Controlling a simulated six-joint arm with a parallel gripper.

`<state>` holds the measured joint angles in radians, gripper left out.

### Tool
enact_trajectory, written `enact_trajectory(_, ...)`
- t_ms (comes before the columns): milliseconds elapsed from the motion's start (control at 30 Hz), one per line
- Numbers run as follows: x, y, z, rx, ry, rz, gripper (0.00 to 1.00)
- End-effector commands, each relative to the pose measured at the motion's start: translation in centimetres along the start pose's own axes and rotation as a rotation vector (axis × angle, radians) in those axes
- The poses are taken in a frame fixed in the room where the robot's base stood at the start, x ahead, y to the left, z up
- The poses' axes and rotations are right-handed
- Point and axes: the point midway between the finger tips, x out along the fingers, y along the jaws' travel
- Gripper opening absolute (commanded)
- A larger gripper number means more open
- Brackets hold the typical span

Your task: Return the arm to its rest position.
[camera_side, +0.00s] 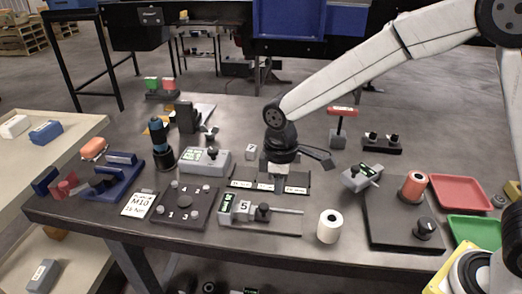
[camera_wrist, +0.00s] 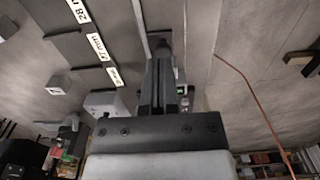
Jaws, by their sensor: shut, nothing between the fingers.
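My gripper (camera_side: 282,163) hangs low over the middle of the table (camera_side: 300,235) in the side view, at the end of my white arm. It is close to a dark plate (camera_side: 296,177) with several white labels; I cannot tell if it touches. In the wrist view my gripper (camera_wrist: 160,62) has its dark fingers together with nothing between them. The labelled dark plate (camera_wrist: 84,45) lies to their left there. The fingertips are partly hidden in the side view.
A red-handled tool (camera_side: 342,112) stands upright to the right of my gripper. A grey instrument (camera_side: 205,160) and a dark blue cylinder (camera_side: 160,140) stand left. A white roll (camera_side: 330,226) is in front. Red (camera_side: 460,192) and green (camera_side: 474,229) trays lie at the right.

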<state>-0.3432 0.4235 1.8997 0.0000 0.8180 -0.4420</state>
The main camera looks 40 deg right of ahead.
Motion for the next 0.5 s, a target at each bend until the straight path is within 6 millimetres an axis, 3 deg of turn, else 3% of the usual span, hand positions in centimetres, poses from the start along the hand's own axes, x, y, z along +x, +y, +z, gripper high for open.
enact_trajectory(267,0.0,0.2,0.5,0.02,0.005,0.002,0.0)
enact_trajectory(500,0.0,1.4,3.8,0.159,0.041,0.019,0.0)
